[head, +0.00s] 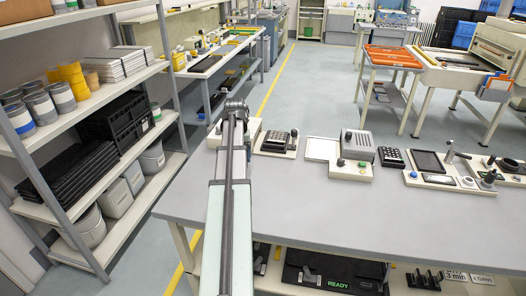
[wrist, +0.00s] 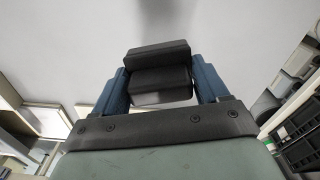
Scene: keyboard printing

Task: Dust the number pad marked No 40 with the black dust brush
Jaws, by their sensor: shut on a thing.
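My gripper (wrist: 160,78) has its two blue fingers closed on a black block-shaped thing, which I take to be the black dust brush (wrist: 158,52). Its bristles cannot be made out. In the head view my own arm reaches up over the left part of the grey table, and the gripper and brush are hidden behind it. A dark number pad (head: 279,141) sits on a light base at the table's back left. Another dark number pad (head: 391,157) lies further right, beside a grey box device. No mark No 40 is readable on either.
The grey table (head: 330,218) is clear along its front. A light tray (head: 321,149), a grey box device (head: 346,151) and a board with a dark panel (head: 428,162) line its back. Shelves (head: 98,125) stand on the left. A lower shelf holds a black READY case (head: 330,270).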

